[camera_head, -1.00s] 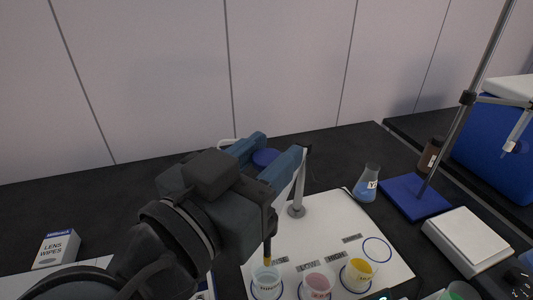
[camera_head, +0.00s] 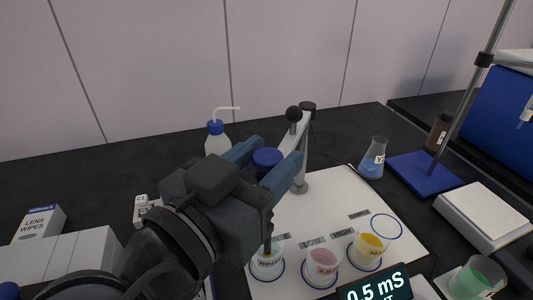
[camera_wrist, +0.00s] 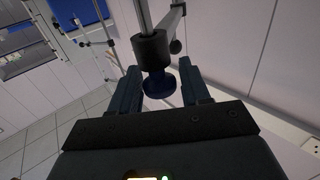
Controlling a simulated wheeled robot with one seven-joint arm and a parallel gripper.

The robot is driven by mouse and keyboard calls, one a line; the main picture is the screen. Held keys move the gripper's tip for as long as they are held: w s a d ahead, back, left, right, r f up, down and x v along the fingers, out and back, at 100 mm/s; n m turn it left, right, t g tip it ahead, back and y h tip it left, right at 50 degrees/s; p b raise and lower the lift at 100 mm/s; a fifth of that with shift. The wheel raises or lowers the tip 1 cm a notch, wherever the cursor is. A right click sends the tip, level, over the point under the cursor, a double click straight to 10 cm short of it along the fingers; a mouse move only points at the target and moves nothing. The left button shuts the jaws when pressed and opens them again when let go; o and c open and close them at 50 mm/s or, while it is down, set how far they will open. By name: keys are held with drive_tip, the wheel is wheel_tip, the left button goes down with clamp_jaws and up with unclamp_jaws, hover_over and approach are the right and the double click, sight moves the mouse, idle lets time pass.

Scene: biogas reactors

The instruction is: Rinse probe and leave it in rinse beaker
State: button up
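The probe has a blue cap (camera_head: 267,158), a dark collar below it and a slim shaft; the cap and collar (camera_wrist: 150,48) also show in the wrist view. The probe's lower end hangs below my gripper and reaches into the clear rinse beaker (camera_head: 268,265) on the white mat. My wrist hides much of the shaft. I cannot tell how deep the tip sits.
Beside the rinse beaker stand a pink beaker (camera_head: 322,266) and a yellow beaker (camera_head: 369,249). A stand post (camera_head: 300,165) rises close behind my gripper. A wash bottle (camera_head: 217,138) stands behind. A display (camera_head: 376,289) reads 0.5 mS in front. A flask (camera_head: 373,158) stands at right.

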drive_tip(key=shift+o, duration=1.2)
drive_tip(key=shift+r, duration=0.15)
drive_tip(key=shift+s, duration=0.1)
drive_tip(key=b+v, duration=0.1)
drive_tip(key=v, duration=0.6)
drive_tip(key=shift+s+a, duration=0.2)
drive_tip(key=shift+s, duration=0.05)
